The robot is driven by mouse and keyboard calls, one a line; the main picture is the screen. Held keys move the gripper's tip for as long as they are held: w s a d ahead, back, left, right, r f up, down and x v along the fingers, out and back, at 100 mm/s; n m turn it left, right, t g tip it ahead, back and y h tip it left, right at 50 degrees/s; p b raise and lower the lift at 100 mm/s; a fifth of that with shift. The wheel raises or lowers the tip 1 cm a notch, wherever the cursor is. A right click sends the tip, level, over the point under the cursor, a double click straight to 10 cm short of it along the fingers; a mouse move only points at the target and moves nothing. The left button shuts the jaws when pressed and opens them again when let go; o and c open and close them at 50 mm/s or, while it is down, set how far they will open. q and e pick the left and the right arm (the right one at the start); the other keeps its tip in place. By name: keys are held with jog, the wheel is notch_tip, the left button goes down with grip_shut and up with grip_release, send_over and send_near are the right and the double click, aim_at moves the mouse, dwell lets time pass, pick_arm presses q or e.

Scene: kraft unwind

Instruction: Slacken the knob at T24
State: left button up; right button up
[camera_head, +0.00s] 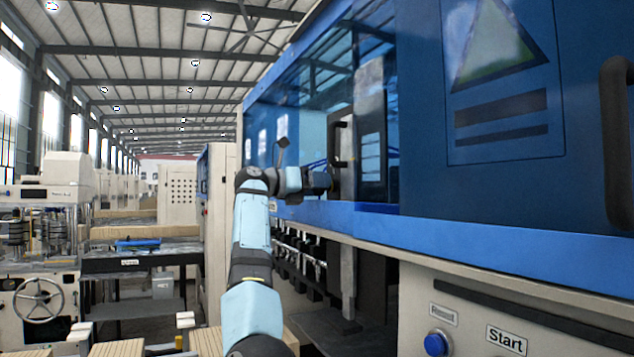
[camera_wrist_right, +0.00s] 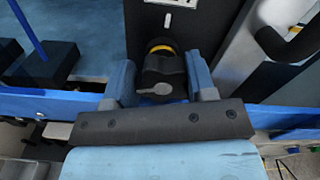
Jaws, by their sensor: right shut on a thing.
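A black knob (camera_wrist_right: 163,72) with a yellow ring at its base and a grey pointer-shaped mark shows in the right wrist view. It sits on a dark panel (camera_wrist_right: 150,22) under a white label (camera_wrist_right: 172,3) that is cut off at the top edge, so its text cannot be read. My right gripper (camera_wrist_right: 160,84) is shut on the knob, with one light blue finger on each side. In the head view my right gripper (camera_head: 325,181) reaches into the blue machine's opening, and the knob cannot be made out there. My left gripper is not in view.
A black door handle (camera_head: 337,143) stands close to the gripper; a black curved handle (camera_wrist_right: 287,44) shows at right in the wrist view. The blue machine's ledge (camera_head: 390,222) runs below. A blue button (camera_head: 437,343) and a Start label (camera_head: 507,340) are lower right.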

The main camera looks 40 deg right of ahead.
jog(key=shift+n, duration=0.6)
jog(key=o, duration=0.9)
jog(key=shift+d, duration=0.1)
